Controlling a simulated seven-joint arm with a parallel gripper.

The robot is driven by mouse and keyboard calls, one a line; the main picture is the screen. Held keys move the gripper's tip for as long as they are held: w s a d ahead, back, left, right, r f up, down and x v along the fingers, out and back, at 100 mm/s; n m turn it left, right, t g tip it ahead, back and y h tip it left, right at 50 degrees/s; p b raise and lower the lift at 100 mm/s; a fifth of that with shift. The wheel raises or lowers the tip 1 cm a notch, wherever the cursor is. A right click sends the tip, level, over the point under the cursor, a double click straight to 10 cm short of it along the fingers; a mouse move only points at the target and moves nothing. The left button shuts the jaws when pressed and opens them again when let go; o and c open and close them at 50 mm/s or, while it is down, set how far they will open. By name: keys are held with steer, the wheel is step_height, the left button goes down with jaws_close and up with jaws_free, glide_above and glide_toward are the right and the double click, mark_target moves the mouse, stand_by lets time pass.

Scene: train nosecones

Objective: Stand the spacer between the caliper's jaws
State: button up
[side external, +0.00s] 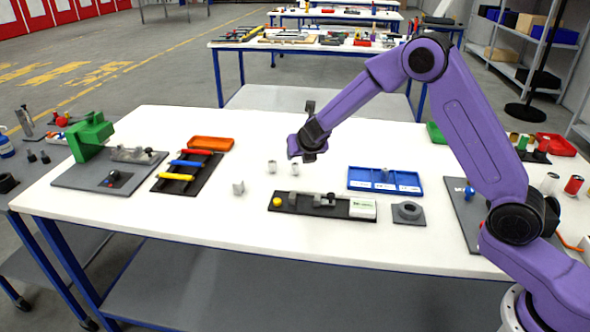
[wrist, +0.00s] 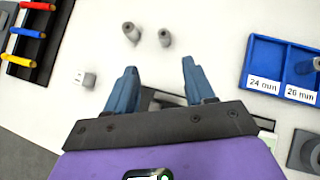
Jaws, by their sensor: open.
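Two small grey cylindrical spacers stand apart on the white table; the left one (side external: 271,167) and the right one (side external: 294,169) also show beyond my fingertips in the wrist view (wrist: 131,33) (wrist: 165,37). A small light block (side external: 238,187), with a dark mark in the wrist view (wrist: 85,78), stands nearer the front left. The caliper (side external: 322,200) lies on a dark board with a yellow knob and a white label block. In the wrist view my gripper hides most of it. My gripper (wrist: 158,75) is open and empty, above the table behind the caliper.
A blue divided tray (side external: 385,190), labelled 24 mm and 26 mm in the wrist view, holds a grey piece (side external: 386,175). A grey ring block (side external: 408,212) sits right of the caliper. A dark rack with coloured-handled tools (side external: 180,175) and a green vise (side external: 90,137) stand left.

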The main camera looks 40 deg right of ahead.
glide_toward(295, 163)
steer(key=x, duration=0.4)
steer(key=shift+w+a+f, duration=0.25)
steer(key=shift+f, duration=0.1)
steer(key=x, duration=0.3)
steer(key=shift+d+f, duration=0.1)
steer(key=shift+d, duration=0.3)
steer(key=shift+x, duration=0.95)
jaws_close()
